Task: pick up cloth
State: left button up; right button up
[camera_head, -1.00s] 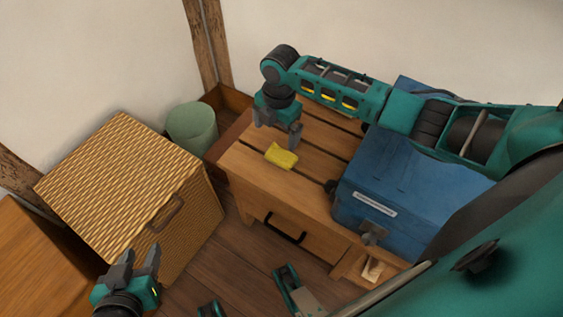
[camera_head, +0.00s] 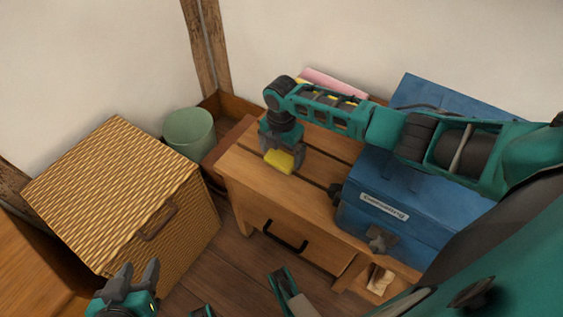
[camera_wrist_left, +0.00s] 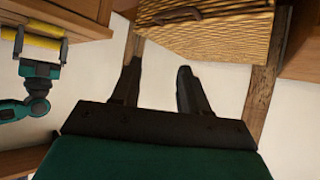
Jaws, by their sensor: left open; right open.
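The yellow cloth (camera_head: 279,161) lies on the slatted top of the wooden bedside cabinet (camera_head: 250,182). My right gripper (camera_head: 284,158) is open and down at the cloth, its fingers at the cloth's far side and right end. I cannot tell whether they touch it. The cloth (camera_wrist_left: 43,43) also shows at the upper left of the left wrist view, beside my right gripper (camera_wrist_left: 40,68). My left gripper (camera_head: 134,278) is open and empty, low at the left, in front of the wicker box. Its two fingers (camera_wrist_left: 157,88) show apart in the left wrist view.
A blue toolbox (camera_head: 395,205) stands on the cabinet right of the cloth, under my right arm. A pink item (camera_head: 333,82) lies behind that arm. The wicker box (camera_head: 115,190) and a green bin (camera_head: 189,134) stand to the left. A drawer with a black handle (camera_head: 285,237) faces front.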

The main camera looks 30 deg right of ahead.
aim_at(281, 155)
jog(key=shift+f, duration=0.7)
jog(key=c, duration=0.7)
pick_arm(q)
jog(key=shift+w+d+r, duration=0.25)
jog(key=shift+w+r, duration=0.05)
pick_arm(e)
jog(key=shift+c, duration=0.2)
pick_arm(q)
jog(key=r+p, duration=0.3)
jog(key=p, duration=0.1)
jog(key=r+p, duration=0.2)
jog(key=shift+s+a+r+p, duration=0.25)
jog(key=shift+a+r+p, duration=0.05)
jog(key=shift+a+p, duration=0.05)
pick_arm(e)
notch_tip(281, 155, up, 20)
